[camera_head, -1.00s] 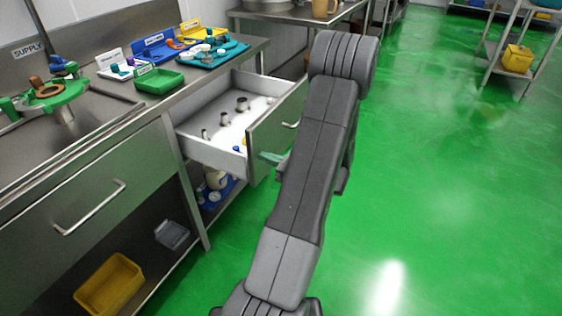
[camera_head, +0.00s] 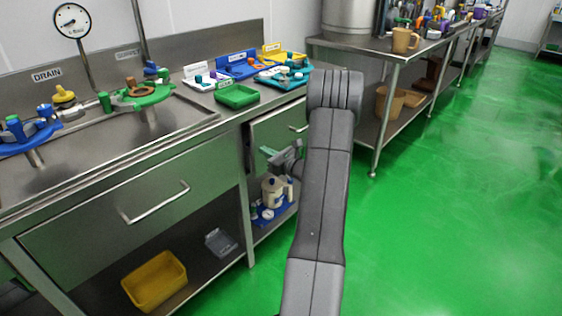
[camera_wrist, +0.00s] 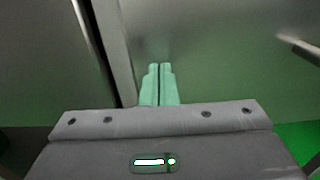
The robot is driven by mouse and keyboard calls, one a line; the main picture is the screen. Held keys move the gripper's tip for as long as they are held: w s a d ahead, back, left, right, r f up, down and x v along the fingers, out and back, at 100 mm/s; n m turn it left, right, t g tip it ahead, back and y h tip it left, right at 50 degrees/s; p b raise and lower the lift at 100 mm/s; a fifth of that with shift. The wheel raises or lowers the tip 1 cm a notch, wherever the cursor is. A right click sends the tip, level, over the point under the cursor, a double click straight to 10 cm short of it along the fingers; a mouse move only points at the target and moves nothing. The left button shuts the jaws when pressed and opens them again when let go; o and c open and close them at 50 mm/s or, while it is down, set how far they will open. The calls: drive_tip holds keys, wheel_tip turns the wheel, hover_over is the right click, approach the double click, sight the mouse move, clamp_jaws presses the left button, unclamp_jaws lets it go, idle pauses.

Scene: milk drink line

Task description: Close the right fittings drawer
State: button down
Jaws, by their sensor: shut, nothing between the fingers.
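The right fittings drawer shows a steel front (camera_head: 268,131) under the counter, with a bar handle at its right. Its front looks about level with the cabinet face, and none of its inside shows. I cannot tell whether a small gap is left. My gripper (camera_head: 266,152) is shut and empty, low in front of the drawer's left part. In the wrist view its pale green fingers (camera_wrist: 160,68) are together, pointing at the drawer front (camera_wrist: 220,60) beside an upright cabinet post (camera_wrist: 112,50). The handle (camera_wrist: 300,48) is at the right there. Whether the fingertips touch the front is unclear.
The left drawer (camera_head: 100,205) is shut. A green tray (camera_head: 237,96) and coloured trays stand on the counter. Green floor (camera_head: 440,200) is clear at the right.

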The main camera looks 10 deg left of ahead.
drive_tip(key=x, duration=0.3)
drive_tip(key=shift+r, duration=0.15)
drive_tip(key=shift+w+r, duration=0.1)
drive_tip(key=shift+r, duration=0.05)
drive_tip(key=v, duration=1.4)
drive_tip(key=shift+d+f, duration=0.15)
drive_tip(key=shift+f, duration=0.15)
drive_tip(key=x, duration=1.3)
